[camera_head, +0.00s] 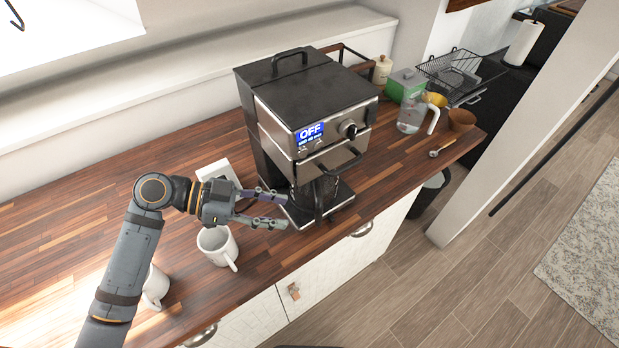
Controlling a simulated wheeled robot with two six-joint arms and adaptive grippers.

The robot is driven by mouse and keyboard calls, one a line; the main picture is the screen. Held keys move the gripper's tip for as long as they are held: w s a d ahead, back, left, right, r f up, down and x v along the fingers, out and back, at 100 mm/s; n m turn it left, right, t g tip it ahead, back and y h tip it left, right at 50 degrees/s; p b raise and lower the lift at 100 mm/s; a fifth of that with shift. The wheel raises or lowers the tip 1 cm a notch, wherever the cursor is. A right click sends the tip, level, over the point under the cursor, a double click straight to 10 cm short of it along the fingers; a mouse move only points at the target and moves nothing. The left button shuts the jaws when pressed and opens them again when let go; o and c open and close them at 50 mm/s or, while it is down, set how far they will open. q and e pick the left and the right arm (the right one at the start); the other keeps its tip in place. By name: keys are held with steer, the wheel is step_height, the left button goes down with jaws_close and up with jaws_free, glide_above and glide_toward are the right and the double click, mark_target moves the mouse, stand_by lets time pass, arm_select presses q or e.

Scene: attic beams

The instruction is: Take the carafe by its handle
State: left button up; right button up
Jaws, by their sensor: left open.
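The carafe (306,196) sits in the coffee machine (318,100), under its brew head. Its dark handle (320,197) points out toward the counter's front edge. Much of the carafe's body is hidden by the machine and the handle. My left gripper (285,210) is open and empty, left of the carafe. Its two fingers point right toward the carafe, with a small gap in the picture between the fingertips and the handle. My right gripper is not in view.
A white mug (217,246) stands just below my left gripper, and another mug (155,288) is partly behind my left arm. A clear pitcher (410,117), green box (406,85) and brown cup (461,119) stand at right. The wooden counter (90,170) is clear at left.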

mark_target(319, 212)
arm_select(q)
steer(key=p+x, duration=0.1)
steer(key=x, duration=0.3)
steer(key=shift+w+d+r, duration=0.1)
steer(key=shift+w, duration=0.05)
steer(key=shift+d, duration=0.25)
steer(key=shift+d+p, duration=0.3)
steer(key=shift+p, duration=0.15)
steer(key=x, duration=0.1)
steer(key=p+x, duration=0.1)
steer(key=x, duration=0.1)
steer(key=p+x, duration=0.1)
steer(key=shift+w+d, duration=0.35)
steer(key=shift+w, duration=0.05)
steer(key=shift+d, duration=0.1)
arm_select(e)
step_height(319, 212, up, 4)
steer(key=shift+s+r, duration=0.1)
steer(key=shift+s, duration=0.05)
arm_select(q)
jaws_close()
